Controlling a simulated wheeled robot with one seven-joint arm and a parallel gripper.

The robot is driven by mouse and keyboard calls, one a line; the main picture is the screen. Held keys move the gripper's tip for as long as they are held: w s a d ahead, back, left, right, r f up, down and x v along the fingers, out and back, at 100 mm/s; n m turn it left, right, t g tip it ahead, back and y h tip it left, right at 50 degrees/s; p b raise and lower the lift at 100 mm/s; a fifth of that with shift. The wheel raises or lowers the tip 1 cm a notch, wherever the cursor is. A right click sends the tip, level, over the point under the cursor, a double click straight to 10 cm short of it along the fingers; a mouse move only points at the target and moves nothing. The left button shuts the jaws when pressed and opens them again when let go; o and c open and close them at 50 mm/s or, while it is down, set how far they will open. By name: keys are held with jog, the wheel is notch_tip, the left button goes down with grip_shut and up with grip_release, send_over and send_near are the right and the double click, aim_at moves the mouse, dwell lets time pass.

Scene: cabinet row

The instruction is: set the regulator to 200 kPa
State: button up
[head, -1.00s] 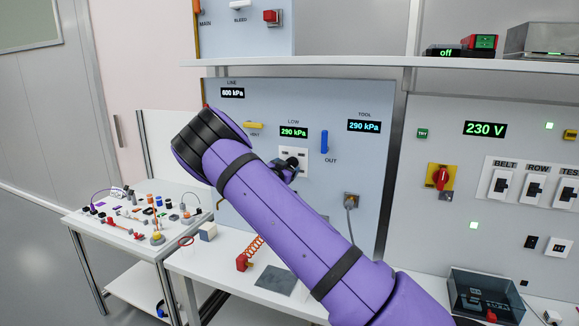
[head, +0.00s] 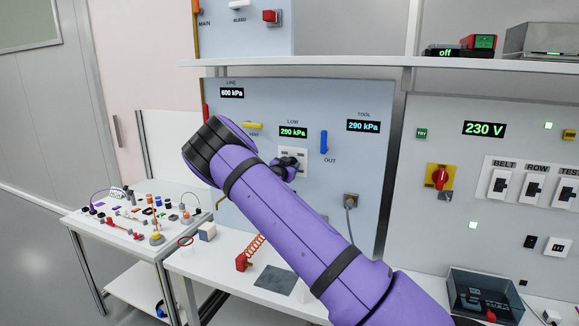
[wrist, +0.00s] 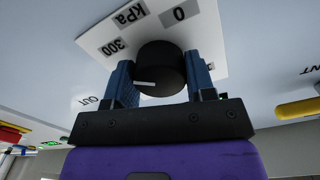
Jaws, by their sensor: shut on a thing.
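The regulator knob is a black round knob (wrist: 161,66) on a white scale plate (wrist: 112,32) marked 0, kPa and 300. It has a pale pointer line. My gripper (wrist: 163,80) has its two blue fingers on either side of the knob and is shut on it. In the head view my purple arm covers part of the regulator, and the plate (head: 297,155) shows only partly. The LOW display (head: 293,132) above it reads 290 kPa. The TOOL display (head: 363,126) also reads 290 kPa.
A blue OUT lever (head: 324,142) is right of the regulator and a yellow lever (head: 253,125) is left of it. A shelf (head: 350,64) runs above the panel.

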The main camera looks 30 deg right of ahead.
jog(key=shift+n, duration=0.3)
jog(key=n, duration=0.3)
jog(key=shift+n, duration=0.3)
jog(key=n, duration=0.3)
jog(key=shift+n, duration=0.4)
jog(key=n, duration=0.4)
jog(key=shift+n, duration=1.9)
jog(key=o, duration=0.9)
jog(key=shift+o, duration=0.2)
jog(key=shift+s, duration=0.1)
